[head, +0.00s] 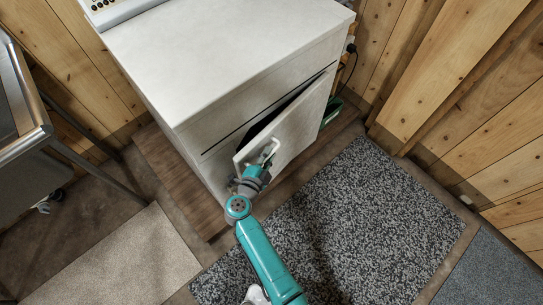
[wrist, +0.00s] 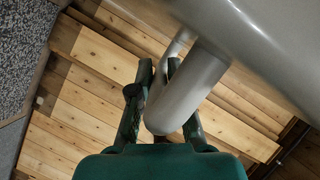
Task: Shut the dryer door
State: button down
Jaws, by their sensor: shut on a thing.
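The white dryer (head: 225,50) stands in the middle of the head view. Its white front door (head: 303,122) is ajar, with a dark wedge-shaped gap between the door and the body, wider toward the left. A pale bar handle (head: 276,146) is on the door's outer face near its left edge. My gripper (head: 265,160) is at this handle. In the wrist view my gripper (wrist: 158,68) has its dark green fingers closed around the grey handle bar (wrist: 188,92). The large smooth grey surface at the top right there looks like the door (wrist: 270,40).
The dryer stands on a brown wooden platform (head: 165,165). A dark speckled rug (head: 360,220) lies in front, and a beige mat (head: 120,265) at the lower left. A metal-framed cart (head: 50,130) is at the left. A green object (head: 331,112) sits behind the door at right.

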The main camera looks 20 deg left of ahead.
jog(key=shift+s+a+f, duration=0.15)
jog(key=shift+s+f, duration=0.1)
jog(key=shift+f, duration=0.05)
jog(key=c, duration=1.1)
grip_release()
jog(key=shift+c, duration=0.2)
jog(key=shift+r, duration=0.15)
jog(key=shift+s, duration=0.1)
jog(key=v, duration=0.7)
jog(key=shift+s, duration=0.2)
jog(key=shift+r, duration=0.1)
